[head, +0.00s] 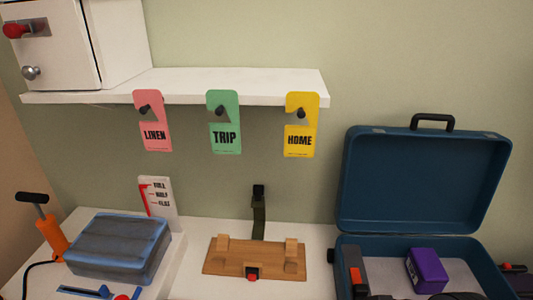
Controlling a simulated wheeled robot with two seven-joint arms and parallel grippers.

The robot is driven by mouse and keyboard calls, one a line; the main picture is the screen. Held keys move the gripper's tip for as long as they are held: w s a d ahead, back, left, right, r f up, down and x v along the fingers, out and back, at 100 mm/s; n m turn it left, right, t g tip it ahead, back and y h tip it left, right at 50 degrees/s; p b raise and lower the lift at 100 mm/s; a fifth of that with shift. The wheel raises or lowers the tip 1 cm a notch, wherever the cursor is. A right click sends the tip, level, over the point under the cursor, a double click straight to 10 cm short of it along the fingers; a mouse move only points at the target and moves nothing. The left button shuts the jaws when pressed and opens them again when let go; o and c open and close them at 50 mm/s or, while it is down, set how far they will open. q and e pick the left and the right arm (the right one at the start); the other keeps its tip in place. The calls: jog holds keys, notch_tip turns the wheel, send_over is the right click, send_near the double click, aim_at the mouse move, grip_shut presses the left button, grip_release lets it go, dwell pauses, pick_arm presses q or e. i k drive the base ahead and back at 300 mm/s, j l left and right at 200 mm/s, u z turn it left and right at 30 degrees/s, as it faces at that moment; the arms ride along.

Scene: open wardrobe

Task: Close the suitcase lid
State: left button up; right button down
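The blue suitcase stands at the right in the head view. Its lid (425,180) is open and roughly upright, with a black handle (432,121) on its top edge. The base (478,258) is below the lid, and its front is cut off by the bottom of the frame. A purple box (427,270) sits inside the base on a pale lining. A dark grey and orange-red item (355,272) is at the base's left side; I cannot tell what it is. I cannot make out either of my grippers in this view.
A white shelf (200,88) carries a white cabinet (75,45); pink, green and yellow tags hang below it. A wooden board (254,257) lies left of the suitcase. A blue-grey bundle (118,247) and an orange pump (50,235) are farther left. The wall above the lid is clear.

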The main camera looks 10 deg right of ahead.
aim_at(414, 180)
jog(key=z, duration=0.95)
